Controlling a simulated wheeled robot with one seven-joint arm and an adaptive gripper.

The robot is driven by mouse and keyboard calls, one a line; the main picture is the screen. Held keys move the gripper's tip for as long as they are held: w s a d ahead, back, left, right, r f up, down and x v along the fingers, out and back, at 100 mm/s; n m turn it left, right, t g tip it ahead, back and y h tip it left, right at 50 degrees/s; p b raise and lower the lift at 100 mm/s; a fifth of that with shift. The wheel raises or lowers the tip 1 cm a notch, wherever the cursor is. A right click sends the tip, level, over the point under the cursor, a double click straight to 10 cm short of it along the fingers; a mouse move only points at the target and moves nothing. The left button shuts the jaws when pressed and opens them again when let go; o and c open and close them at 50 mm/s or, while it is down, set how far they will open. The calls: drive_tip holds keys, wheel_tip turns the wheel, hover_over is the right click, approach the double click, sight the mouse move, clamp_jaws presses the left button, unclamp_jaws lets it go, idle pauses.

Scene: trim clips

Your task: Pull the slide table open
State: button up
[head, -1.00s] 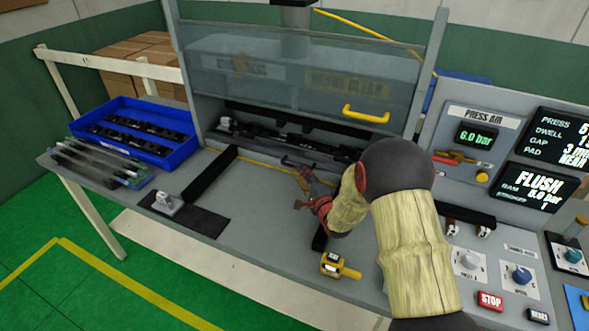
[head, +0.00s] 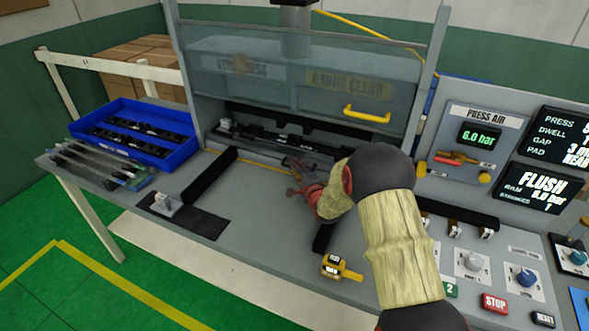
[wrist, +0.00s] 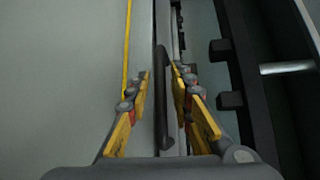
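The slide table (head: 262,149) sits inside the press under the raised clear guard, with a long dark part lying along it. Its handle, a dark bar (wrist: 163,100), runs lengthwise between my fingers in the wrist view. My gripper (head: 292,168) is at the front of the press opening in the head view and hides the handle there. In the wrist view my gripper (wrist: 161,78) is open, with one yellow finger on each side of the bar. I see gaps between the bar and both fingers.
The clear guard (head: 300,75) with a yellow handle (head: 366,115) hangs above my gripper. Black rails (head: 209,176) and a yellow tester (head: 338,268) lie on the bench. A blue tray (head: 140,131) stands left, the control panel right. The bench between the rails looks clear.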

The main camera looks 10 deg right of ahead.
clamp_jaws()
idle(0.6)
